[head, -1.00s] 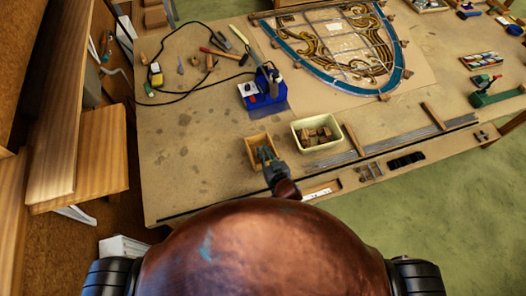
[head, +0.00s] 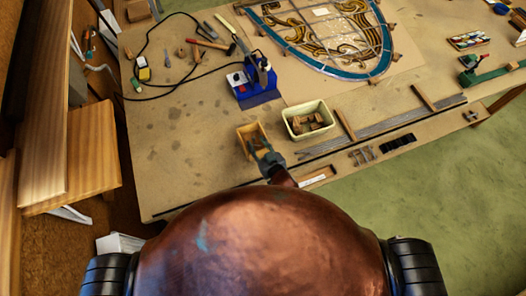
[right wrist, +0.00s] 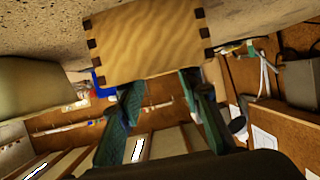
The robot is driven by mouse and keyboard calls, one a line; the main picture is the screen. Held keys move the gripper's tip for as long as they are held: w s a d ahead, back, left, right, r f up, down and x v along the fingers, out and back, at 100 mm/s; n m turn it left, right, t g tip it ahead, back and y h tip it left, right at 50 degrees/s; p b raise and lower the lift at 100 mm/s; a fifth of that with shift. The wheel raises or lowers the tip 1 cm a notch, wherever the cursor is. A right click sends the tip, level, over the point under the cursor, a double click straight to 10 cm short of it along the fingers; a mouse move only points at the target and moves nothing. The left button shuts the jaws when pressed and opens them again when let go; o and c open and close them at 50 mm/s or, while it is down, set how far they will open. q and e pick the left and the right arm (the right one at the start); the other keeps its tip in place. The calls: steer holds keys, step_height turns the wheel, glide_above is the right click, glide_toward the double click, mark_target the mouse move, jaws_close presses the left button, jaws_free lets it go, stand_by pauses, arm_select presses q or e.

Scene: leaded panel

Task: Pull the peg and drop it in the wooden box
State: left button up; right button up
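The small wooden box (head: 245,131) stands near the front edge of the workbench. In the right wrist view its jointed wooden wall (right wrist: 148,42) is close, just beyond the fingertips. My right gripper (head: 263,152) is at the box's near side, partly covering it in the head view. In the right wrist view its two greenish fingers (right wrist: 160,88) are apart, with nothing visible between them. Small wooden pegs, one of them at the right of the leaded panel (head: 388,19), sit around the panel's blue-green border (head: 336,74). Which peg is meant I cannot tell. My left gripper is out of view.
A cream bin (head: 292,130) with wooden blocks stands right of the box. A blue soldering station (head: 253,86) with a black cable stands behind it. Metal strips (head: 385,121) lie to the right. The bench is bare left of the box (head: 170,150).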

steer(key=v, duration=1)
